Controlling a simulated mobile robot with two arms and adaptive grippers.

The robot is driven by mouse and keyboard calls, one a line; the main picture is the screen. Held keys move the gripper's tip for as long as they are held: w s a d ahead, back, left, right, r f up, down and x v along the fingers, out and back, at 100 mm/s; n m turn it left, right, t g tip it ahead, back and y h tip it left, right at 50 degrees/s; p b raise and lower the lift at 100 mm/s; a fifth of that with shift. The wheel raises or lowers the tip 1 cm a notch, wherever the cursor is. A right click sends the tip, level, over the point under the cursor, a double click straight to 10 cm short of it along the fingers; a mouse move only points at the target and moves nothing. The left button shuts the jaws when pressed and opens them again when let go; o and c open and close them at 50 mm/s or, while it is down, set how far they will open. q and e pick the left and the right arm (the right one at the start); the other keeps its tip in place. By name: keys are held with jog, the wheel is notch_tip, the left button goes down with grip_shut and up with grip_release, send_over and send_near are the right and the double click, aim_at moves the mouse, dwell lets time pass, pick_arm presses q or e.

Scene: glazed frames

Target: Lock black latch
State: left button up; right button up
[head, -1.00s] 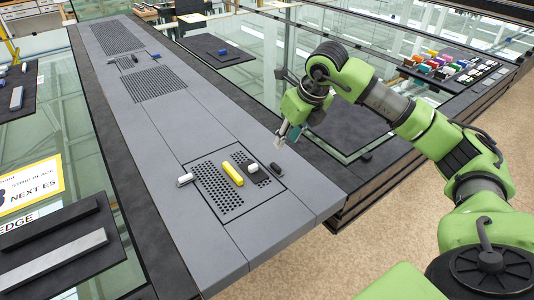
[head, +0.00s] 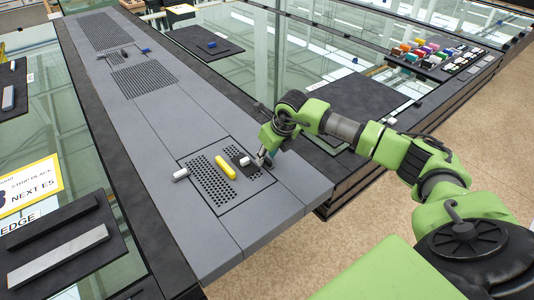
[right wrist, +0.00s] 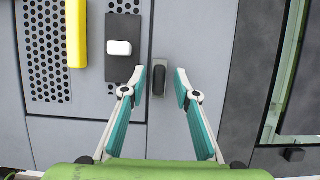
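The black latch (right wrist: 159,78) is a small dark upright bar on a grey plate, at the edge of the perforated panel. In the right wrist view it lies between the two fingertips of my right gripper (right wrist: 167,82), which is open with teal pads. The left finger is very near the latch; I cannot tell whether it touches. In the head view my right gripper (head: 263,160) is over the panel's right side and hides most of the latch. My left gripper is not in view.
Beside the latch are a white knob (right wrist: 119,48) on a dark plate and a yellow bar (right wrist: 76,34). Another white latch (head: 180,174) sits at the panel's left edge. Coloured blocks (head: 425,52) stand on the far right bench.

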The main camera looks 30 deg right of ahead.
grip_shut()
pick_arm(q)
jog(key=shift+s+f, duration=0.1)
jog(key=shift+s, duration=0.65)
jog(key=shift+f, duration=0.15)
